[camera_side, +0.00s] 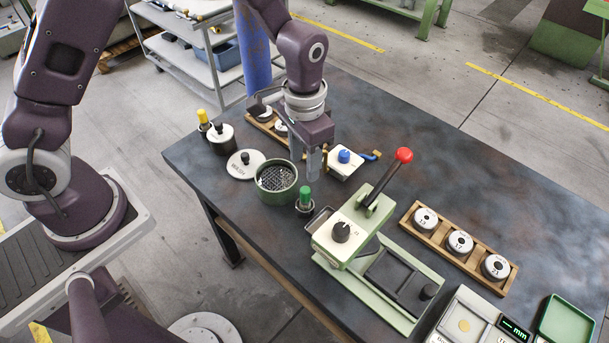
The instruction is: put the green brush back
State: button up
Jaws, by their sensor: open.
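The green brush (305,194) shows as a green knob-like handle standing upright in a small dark metal cup (304,211), between the round green sieve pot and the green press. Its lower part is hidden in the cup. My gripper (307,166) points down just above and behind the brush in the picture. Its fingers are apart with nothing seen between them. I cannot tell exactly how far the fingertips are from the green handle.
A green sieve pot (276,180), a round lid (245,164) and a yellow-topped brush (203,118) are left. A white block with a blue knob (344,163) stands behind. The green press (350,232) with its red-balled lever (388,177) is close right. A wooden rack (440,233) holds numbered discs.

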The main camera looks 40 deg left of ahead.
jog(key=s+a+r+n+t, duration=0.1)
jog(key=s+a+r, duration=0.15)
jog(key=r, duration=0.55)
jog(key=s+a+r+t, duration=0.1)
jog(key=s+a+r, duration=0.15)
jog(key=r, duration=0.65)
jog(key=s+a+r+n+t, duration=0.1)
jog(key=s+a+r, duration=0.1)
jog(key=s, duration=0.5)
jog(key=s+a+r+n+t, duration=0.1)
jog(key=s+r, duration=0.3)
jog(key=s, duration=0.4)
jog(key=shift+s+a+t, duration=0.15)
jog(key=shift+a+t, duration=0.45)
jog(key=shift+t, duration=0.2)
